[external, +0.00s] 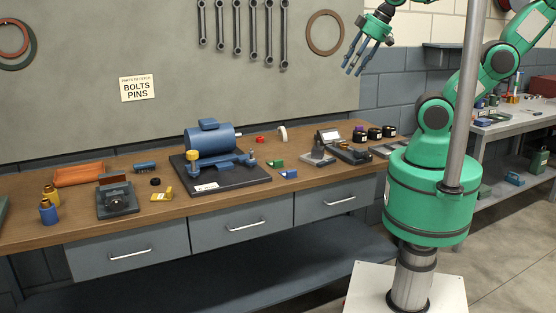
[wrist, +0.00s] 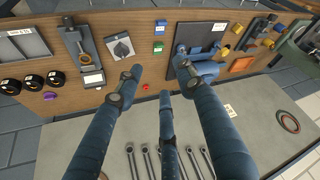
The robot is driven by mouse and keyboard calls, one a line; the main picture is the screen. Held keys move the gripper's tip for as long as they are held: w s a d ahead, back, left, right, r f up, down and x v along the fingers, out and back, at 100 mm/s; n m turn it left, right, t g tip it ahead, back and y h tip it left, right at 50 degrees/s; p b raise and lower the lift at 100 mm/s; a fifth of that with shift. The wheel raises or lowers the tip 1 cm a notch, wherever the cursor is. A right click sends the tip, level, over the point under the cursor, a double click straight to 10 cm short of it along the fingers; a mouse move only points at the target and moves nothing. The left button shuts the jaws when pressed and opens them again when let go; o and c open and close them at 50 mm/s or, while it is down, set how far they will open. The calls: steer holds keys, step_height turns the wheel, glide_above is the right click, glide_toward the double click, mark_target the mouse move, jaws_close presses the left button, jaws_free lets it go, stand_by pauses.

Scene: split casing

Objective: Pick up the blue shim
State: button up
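The blue shim (external: 289,174) is a small blue block lying on the wooden bench near its front edge, right of the motor's dark base plate. It also shows in the wrist view (wrist: 160,28), near the top. A green block (external: 275,162) lies close behind it, apart from it. My gripper (external: 364,62) is high above the bench, up and to the right of the shim. In the wrist view its blue-grey fingers (wrist: 160,84) are spread wide with nothing between them. The shim is in plain sight in both views.
The blue motor (external: 209,138) on its dark plate stands left of the shim. A grey fixture (external: 318,154) and black round pots (external: 374,134) stand to the right. A red cap (external: 260,140) lies behind. Wrenches (external: 237,30) hang on the back panel. Bare wood surrounds the shim's front and right.

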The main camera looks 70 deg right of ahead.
steer(key=shift+o, duration=0.6)
steer(key=shift+w, duration=0.1)
steer(key=w+a+f+m+g, duration=0.1)
steer(key=w+f+m+g, duration=0.1)
steer(key=w+f+m, duration=1)
steer(key=w+f+m+g, duration=0.1)
steer(key=w+f+m, duration=0.2)
steer(key=f+m, duration=0.4)
steer(key=w+f+m+g+y+p, duration=0.1)
steer(key=w+f+m, duration=0.3)
steer(key=f+m, duration=0.3)
steer(key=shift+a+f+m+g, duration=0.2)
steer(key=shift+a+m+g, duration=0.1)
steer(key=shift+a+m, duration=0.15)
steer(key=shift+w+f, duration=0.1)
steer(key=b, duration=0.2)
glide_above(294, 170)
steer(key=shift+w+f, duration=0.1)
steer(key=shift+f, duration=4.05)
steer(key=shift+f, duration=0.1)
